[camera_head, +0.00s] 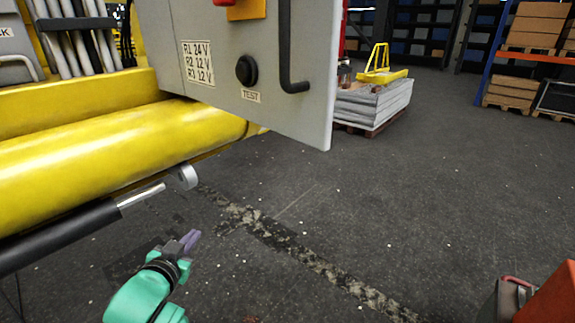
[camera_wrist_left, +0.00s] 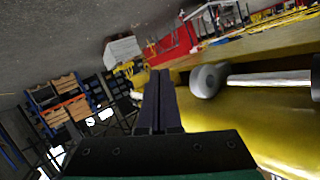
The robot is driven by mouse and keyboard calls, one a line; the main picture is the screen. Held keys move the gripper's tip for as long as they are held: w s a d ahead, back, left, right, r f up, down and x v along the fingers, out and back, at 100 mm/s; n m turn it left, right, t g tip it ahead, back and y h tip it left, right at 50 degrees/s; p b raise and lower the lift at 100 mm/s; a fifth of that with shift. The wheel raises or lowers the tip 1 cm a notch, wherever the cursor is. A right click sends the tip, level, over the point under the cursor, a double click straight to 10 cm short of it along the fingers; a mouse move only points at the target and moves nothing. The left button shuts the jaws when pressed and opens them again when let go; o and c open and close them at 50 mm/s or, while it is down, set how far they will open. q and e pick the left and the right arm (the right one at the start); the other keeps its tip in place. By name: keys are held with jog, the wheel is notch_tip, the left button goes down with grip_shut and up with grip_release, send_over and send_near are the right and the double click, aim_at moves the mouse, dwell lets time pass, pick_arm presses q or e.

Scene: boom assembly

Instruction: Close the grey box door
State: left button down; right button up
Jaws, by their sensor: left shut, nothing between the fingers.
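The grey box door (camera_head: 218,58) stands swung out from the yellow boom at the top of the head view. It has a black bent handle (camera_head: 285,50), a black round knob (camera_head: 246,70) and printed labels. My left gripper (camera_head: 190,240) is below the door and below the boom, apart from both, with its fingers shut and nothing between them. In the left wrist view the dark shut fingers (camera_wrist_left: 158,98) point up beside the yellow boom. My right gripper does not show clearly.
The yellow boom (camera_head: 110,140) fills the left, with a cylinder rod and its round end (camera_head: 186,177) under it. Several cables (camera_head: 75,40) run at upper left. A pallet stack (camera_head: 372,102) and shelving (camera_head: 520,60) stand far back. The dark floor between is open.

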pick_arm(q)
jog(key=w+d+r+m+t+h, duration=0.1)
jog(key=d+r+m+t+h, duration=0.2)
jog(key=r, duration=0.5)
jog(key=w+d+r+m+t+h, duration=0.1)
jog(key=r+m+h, duration=0.3)
jog(key=r, duration=0.4)
jog(key=d+r+m+t+h, duration=0.2)
jog(key=r+m+t+h, duration=0.15)
jog(key=r, duration=0.55)
jog(key=s+d+r+m+g+h, duration=0.5)
jog(key=s+r+m+g+h, duration=0.25)
jog(key=m+g+h, duration=0.55)
jog(key=s+m+g+y, duration=0.5)
jog(key=s+m+g, duration=0.3)
jog(key=m, duration=0.1)
jog(key=p, duration=0.4)
send_near(323, 127)
jog(key=s+d, duration=0.3)
jog(key=w+d+p, duration=0.1)
jog(key=w+d, duration=0.1)
jog(key=w, duration=0.1)
jog(key=shift+d+r+p, duration=0.3)
jog(key=shift+r+p, duration=0.05)
jog(key=shift+r, duration=0.05)
jog(key=shift+w+d+f, duration=0.15)
jog(key=shift+w+f, duration=0.05)
